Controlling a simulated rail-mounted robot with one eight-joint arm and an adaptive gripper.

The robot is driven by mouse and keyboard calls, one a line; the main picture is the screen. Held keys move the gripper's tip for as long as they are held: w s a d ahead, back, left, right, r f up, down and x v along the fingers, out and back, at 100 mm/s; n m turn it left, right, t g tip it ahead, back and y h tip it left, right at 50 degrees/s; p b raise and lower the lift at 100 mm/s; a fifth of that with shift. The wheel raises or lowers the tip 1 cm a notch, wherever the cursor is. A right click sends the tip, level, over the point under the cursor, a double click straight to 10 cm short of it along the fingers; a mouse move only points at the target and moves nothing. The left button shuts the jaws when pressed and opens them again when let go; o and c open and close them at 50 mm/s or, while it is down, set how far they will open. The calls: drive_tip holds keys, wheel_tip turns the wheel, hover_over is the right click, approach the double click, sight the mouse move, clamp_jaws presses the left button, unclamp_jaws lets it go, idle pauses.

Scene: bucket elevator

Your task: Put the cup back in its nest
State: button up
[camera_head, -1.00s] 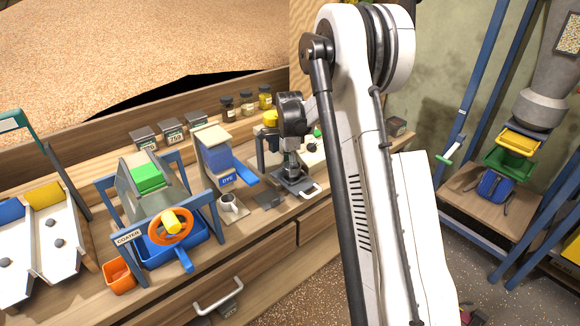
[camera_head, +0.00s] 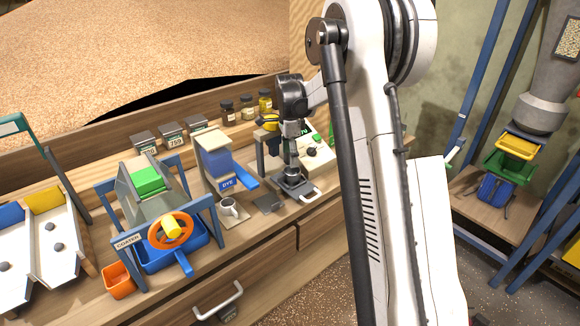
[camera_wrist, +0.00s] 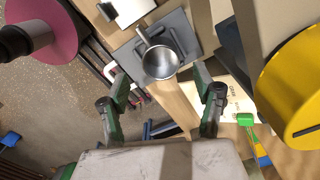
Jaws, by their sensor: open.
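A round steel cup (camera_wrist: 161,62) with a straight handle shows in the wrist view, upright on a dark grey plate (camera_wrist: 188,24). In the head view the grey plate (camera_head: 309,197) is on the bench with a pale pull handle at its front. My gripper (camera_wrist: 161,79) is open above the cup, one finger on each side of its near part and nothing between the tips. In the head view my gripper (camera_head: 291,160) points down over the plate. A small light mug (camera_head: 229,208) stands under the blue dye dispenser. I cannot tell whether a nest is marked on the plate.
The dye dispenser (camera_head: 214,160) and the coater (camera_head: 160,225) with its orange wheel stand to the left. A small dark pad (camera_head: 268,204) lies left of the plate. Jars (camera_head: 246,106) line the back. A large yellow round part (camera_wrist: 300,92) is close on the wrist view's right.

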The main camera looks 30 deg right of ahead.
drive_tip(key=s+a+r+n+t, duration=0.2)
drive_tip(key=s+a+r+n, duration=0.35)
drive_tip(key=s+r, duration=0.3)
drive_tip(key=s+a+r+n+t, duration=0.1)
drive_tip(key=s+a+r+n, duration=0.3)
drive_tip(key=s+a+r, duration=0.5)
drive_tip(key=s+a+f+n+t, duration=0.1)
drive_tip(key=s+a+n+t, duration=0.1)
drive_tip(key=s+n, duration=0.3)
drive_tip(key=s+a+f+n+t, duration=0.2)
drive_tip(key=s+n, duration=0.4)
drive_tip(key=s, duration=0.7)
drive_tip(key=shift+s+a+f, duration=0.15)
drive_tip(key=shift+s+a, duration=0.1)
drive_tip(key=shift+a, duration=0.55)
